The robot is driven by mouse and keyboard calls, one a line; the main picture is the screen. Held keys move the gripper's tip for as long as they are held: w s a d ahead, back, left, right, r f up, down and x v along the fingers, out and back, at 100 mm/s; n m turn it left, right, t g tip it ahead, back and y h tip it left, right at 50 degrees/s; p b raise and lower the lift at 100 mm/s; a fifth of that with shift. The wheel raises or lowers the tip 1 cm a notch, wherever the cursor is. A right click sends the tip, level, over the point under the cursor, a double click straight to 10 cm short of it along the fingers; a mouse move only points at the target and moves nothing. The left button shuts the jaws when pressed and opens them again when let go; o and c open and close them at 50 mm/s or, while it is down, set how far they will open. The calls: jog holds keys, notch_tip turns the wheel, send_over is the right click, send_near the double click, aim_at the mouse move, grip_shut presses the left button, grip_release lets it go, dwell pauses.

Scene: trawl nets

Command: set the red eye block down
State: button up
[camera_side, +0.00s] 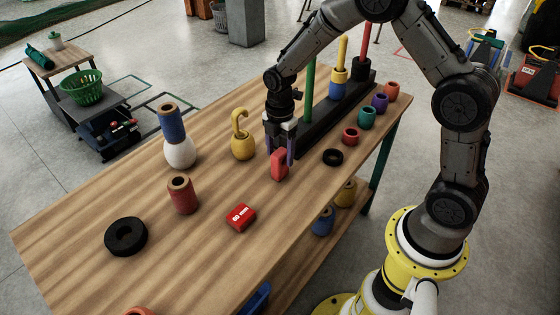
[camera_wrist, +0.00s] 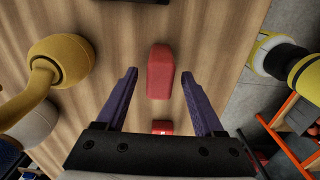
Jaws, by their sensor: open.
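The red eye block (camera_side: 279,165) stands upright on the wooden table, near the front end of the black peg rack. My gripper (camera_side: 280,154) points down over it with its purple fingers apart. In the wrist view the block (camera_wrist: 160,72) lies between the two fingertips, with a gap on each side and neither finger touching it. Its underside is hidden, and I cannot make out its eye. My gripper holds nothing.
A red labelled box (camera_side: 241,217) lies nearer the front edge. A yellow hooked weight (camera_side: 243,146) stands to the left. The black peg rack (camera_side: 318,126) is behind, and a black ring (camera_side: 333,157) lies to the right. Bare table surrounds the block.

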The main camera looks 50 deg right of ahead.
notch_tip(320, 180, up, 8)
jog(key=shift+r, duration=0.15)
jog(key=s+r+m+t, duration=0.2)
jog(key=s+r+m, duration=0.2)
jog(key=s+m, duration=0.2)
jog(key=s+a+r+m+t, duration=0.1)
jog(key=s+r+m, duration=0.4)
jog(key=s, duration=0.5)
jog(key=s+a+r+m+t, duration=0.1)
jog(key=s+r+m+t, duration=0.1)
jog(key=s+r+m, duration=0.2)
jog(key=s+m, duration=0.3)
jog(key=s, duration=0.1)
jog(key=shift+s+r+t, duration=0.25)
jog(key=shift+s+t, duration=0.05)
